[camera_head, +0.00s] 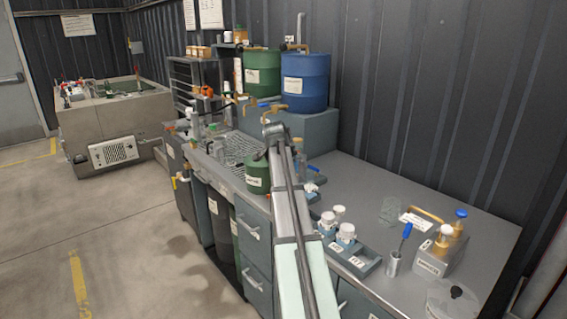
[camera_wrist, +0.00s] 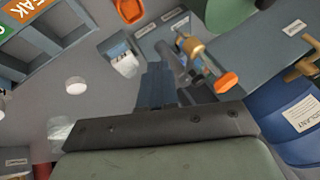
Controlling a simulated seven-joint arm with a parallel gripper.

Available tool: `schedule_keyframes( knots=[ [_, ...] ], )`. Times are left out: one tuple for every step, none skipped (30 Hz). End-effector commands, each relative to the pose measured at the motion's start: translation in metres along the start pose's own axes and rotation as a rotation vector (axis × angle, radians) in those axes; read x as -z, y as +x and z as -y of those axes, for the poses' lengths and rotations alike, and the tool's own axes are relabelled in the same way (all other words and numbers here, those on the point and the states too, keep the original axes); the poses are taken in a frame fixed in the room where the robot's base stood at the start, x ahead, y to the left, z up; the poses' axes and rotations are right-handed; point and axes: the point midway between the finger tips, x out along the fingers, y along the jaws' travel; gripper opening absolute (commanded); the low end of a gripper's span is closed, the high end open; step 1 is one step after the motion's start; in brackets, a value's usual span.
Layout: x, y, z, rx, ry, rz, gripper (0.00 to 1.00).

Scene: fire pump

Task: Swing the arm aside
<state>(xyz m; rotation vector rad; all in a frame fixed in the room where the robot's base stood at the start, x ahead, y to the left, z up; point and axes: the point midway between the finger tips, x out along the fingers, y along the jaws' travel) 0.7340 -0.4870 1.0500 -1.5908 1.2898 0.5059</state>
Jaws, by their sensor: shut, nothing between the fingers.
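My arm (camera_head: 290,205) rises from the bottom middle of the head view, over the bench, with its dark far end in front of the blue drum and the grey step. My gripper (camera_wrist: 157,85) shows in the wrist view, with its dark fingers together and nothing between them. It is in the air; a brass valve with an orange handle (camera_wrist: 228,82) lies just right of the fingers in the picture. I cannot make out the fingers clearly in the head view. The arm covers part of the bench and drawers.
The blue drum (camera_head: 305,84) and green drum (camera_head: 262,72) stand on a grey step behind the arm. A green can (camera_head: 257,178) is close left of it. A tray (camera_head: 367,268) with white-capped jars and a metal can (camera_head: 440,258) stand right. Open floor (camera_head: 130,230) lies left.

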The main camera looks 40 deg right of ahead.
Motion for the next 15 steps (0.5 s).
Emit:
schedule_keyframes(
  knots=[
    [-0.001,-0.011,0.001,0.002,-0.001,-0.001,0.00],
    [-0.001,-0.017,0.001,0.001,-0.001,-0.001,0.00],
    [-0.001,-0.025,0.002,0.002,-0.001,-0.001,0.00],
    [-0.001,-0.030,0.002,0.001,-0.001,-0.001,0.00],
    [-0.002,-0.035,0.002,0.001,-0.001,-0.001,0.00],
    [-0.002,-0.042,0.002,0.000,0.000,-0.001,0.00],
    [-0.002,-0.047,0.002,0.000,0.000,-0.001,0.00],
    [-0.002,-0.051,0.002,0.000,0.000,-0.001,0.00],
    [-0.002,-0.057,0.002,0.000,0.000,-0.001,0.00],
    [-0.002,-0.061,0.003,-0.001,0.000,-0.001,0.00],
    [-0.002,-0.064,0.003,-0.001,0.000,-0.001,0.00],
    [-0.002,-0.068,0.003,-0.001,0.000,-0.001,0.00],
    [-0.002,-0.071,0.003,-0.001,0.000,-0.001,0.00],
    [-0.002,-0.074,0.003,-0.001,0.000,-0.001,0.00],
    [-0.002,-0.077,0.004,-0.001,0.000,-0.001,0.00]
  ],
)
